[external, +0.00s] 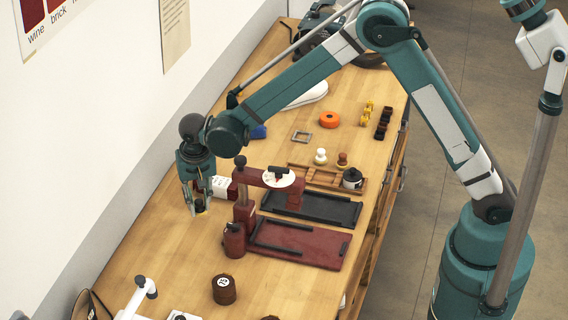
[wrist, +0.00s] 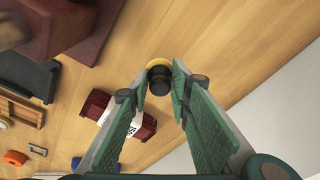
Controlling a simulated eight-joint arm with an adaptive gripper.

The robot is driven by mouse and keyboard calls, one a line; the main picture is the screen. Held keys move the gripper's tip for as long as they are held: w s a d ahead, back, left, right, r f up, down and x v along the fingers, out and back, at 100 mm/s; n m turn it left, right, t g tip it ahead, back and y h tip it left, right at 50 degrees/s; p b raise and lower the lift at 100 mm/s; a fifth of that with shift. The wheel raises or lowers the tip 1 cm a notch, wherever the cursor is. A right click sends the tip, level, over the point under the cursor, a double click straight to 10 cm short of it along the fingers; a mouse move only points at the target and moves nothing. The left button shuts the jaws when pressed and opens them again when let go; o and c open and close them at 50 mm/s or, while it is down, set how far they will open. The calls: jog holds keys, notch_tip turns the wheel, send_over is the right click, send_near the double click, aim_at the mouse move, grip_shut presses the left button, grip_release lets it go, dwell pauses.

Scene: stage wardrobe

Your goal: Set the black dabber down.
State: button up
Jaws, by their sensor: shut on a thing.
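The black dabber (wrist: 159,87) has a dark round handle and a yellow rim at its far end. It sits between the fingertips of my gripper (wrist: 160,74) in the wrist view. In the external view my gripper (external: 198,208) points down at the left part of the wooden table, and the dabber shows as a small dark and yellow piece (external: 200,206) at the tips. My gripper is shut on it. Whether its underside touches the table I cannot tell.
A dark red box with a white label (external: 221,187) stands close right of my gripper. A brown jar (external: 224,290) stands in front.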

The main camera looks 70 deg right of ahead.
aim_at(199, 207)
jog(key=shift+f, duration=1.85)
jog(key=shift+f, duration=0.2)
jog(key=o, duration=0.8)
jog(key=shift+c, duration=0.2)
jog(key=shift+r, duration=0.25)
notch_tip(199, 207, up, 12)
jog(key=a, duration=0.1)
jog(key=shift+s, duration=0.4)
jog(key=shift+a+f, duration=0.1)
